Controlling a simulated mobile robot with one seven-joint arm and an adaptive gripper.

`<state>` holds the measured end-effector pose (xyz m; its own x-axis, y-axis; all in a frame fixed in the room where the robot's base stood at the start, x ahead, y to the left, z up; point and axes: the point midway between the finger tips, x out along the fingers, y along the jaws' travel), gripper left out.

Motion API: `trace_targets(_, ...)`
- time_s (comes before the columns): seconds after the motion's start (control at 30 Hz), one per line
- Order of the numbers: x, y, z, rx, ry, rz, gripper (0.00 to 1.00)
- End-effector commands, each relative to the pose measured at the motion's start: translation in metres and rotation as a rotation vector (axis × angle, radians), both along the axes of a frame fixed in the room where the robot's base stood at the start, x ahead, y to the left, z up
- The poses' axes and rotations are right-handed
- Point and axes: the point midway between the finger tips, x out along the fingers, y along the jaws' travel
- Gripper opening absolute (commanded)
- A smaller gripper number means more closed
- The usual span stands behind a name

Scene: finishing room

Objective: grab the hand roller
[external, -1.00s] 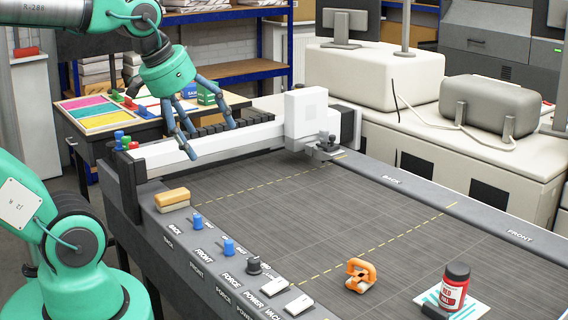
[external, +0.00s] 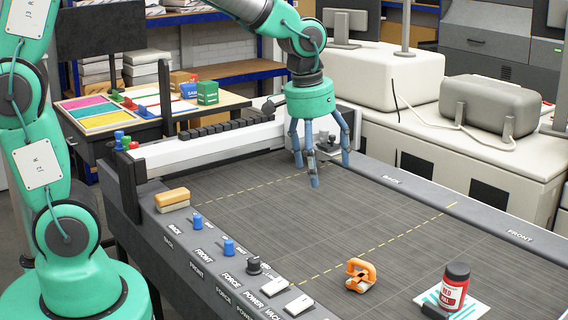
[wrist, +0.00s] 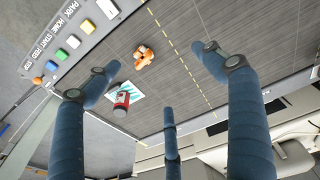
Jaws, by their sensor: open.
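A small orange tool (external: 360,274) with a loop-like handle lies on the grey cutting bed (external: 230,215), towards the front. It looks like the hand roller, but its shape is too small to be sure. It also shows at the top centre of the wrist view (wrist: 145,57). My gripper (external: 319,168) points down over the back part of the bed, its blue fingers spread and empty. In the external view it is above and behind the orange tool, well apart from it.
A red jar (external: 454,289) with a black lid stands on a white sheet with teal stripes, right of the orange tool. A yellow-topped block (external: 172,199) sits at the bed's left edge by the knobs. A white gantry beam (external: 210,144) crosses the back.

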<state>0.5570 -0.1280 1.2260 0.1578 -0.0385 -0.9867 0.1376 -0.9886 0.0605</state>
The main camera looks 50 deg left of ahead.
Motion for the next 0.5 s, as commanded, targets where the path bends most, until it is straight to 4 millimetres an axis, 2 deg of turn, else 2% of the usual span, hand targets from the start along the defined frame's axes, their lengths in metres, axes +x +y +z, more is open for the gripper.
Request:
trace_targets(0.2,0.035,-0.041,-0.053,0.009,0.075,0.027,0.82)
trace_targets(0.4,0.055,-0.073,-0.101,0.022,0.128,0.052,0.82)
trace_targets(0.5,0.060,-0.083,-0.118,0.027,0.144,0.063,0.82)
